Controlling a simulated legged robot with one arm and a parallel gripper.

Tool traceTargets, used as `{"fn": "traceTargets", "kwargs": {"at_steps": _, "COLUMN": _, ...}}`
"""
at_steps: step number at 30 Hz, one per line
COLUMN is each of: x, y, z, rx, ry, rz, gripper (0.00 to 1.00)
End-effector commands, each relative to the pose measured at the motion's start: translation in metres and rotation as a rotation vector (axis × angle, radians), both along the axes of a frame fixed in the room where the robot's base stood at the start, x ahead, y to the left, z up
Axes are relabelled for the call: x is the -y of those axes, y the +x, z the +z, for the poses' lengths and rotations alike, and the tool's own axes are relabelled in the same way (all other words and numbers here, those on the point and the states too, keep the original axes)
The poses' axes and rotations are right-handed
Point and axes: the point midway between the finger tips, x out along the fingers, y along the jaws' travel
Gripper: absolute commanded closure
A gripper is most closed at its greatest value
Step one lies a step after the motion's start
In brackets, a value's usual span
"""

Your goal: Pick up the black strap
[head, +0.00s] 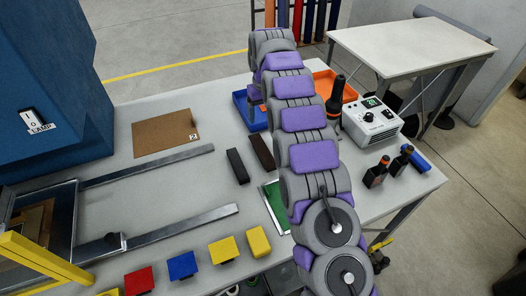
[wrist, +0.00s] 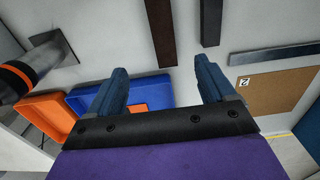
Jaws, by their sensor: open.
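The black strap (head: 237,166) lies flat on the grey table in the head view, left of my arm. In the wrist view, the strap (wrist: 211,22) is at the top, beyond the right finger. A dark brown strip (head: 262,152) lies beside it; in the wrist view this strip (wrist: 161,32) is ahead of the gap between the fingers. My gripper (wrist: 164,75) is open, with two blue fingers and nothing between them. It is apart from both strips. In the head view the gripper is mostly hidden behind my arm.
A brown board (head: 165,133) lies left of the strap. Metal rails (head: 160,163) and coloured blocks (head: 182,265) lie left and in front.

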Motion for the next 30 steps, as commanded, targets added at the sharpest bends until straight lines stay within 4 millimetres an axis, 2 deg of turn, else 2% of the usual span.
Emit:
{"fn": "traceTargets", "kwargs": {"at_steps": 15, "x": -0.001, "y": -0.002, "z": -0.097, "rx": -0.005, "ry": -0.003, "rz": 0.001, "gripper": 0.17}}
{"fn": "traceTargets", "kwargs": {"at_steps": 18, "x": -0.001, "y": -0.001, "z": -0.108, "rx": 0.000, "ry": -0.001, "rz": 0.001, "gripper": 0.17}}
{"fn": "traceTargets", "kwargs": {"at_steps": 26, "x": -0.001, "y": -0.002, "z": -0.121, "rx": -0.001, "ry": -0.001, "rz": 0.000, "gripper": 0.17}}
{"fn": "traceTargets", "kwargs": {"at_steps": 30, "x": -0.002, "y": -0.004, "z": -0.139, "rx": -0.004, "ry": -0.002, "rz": 0.000, "gripper": 0.17}}
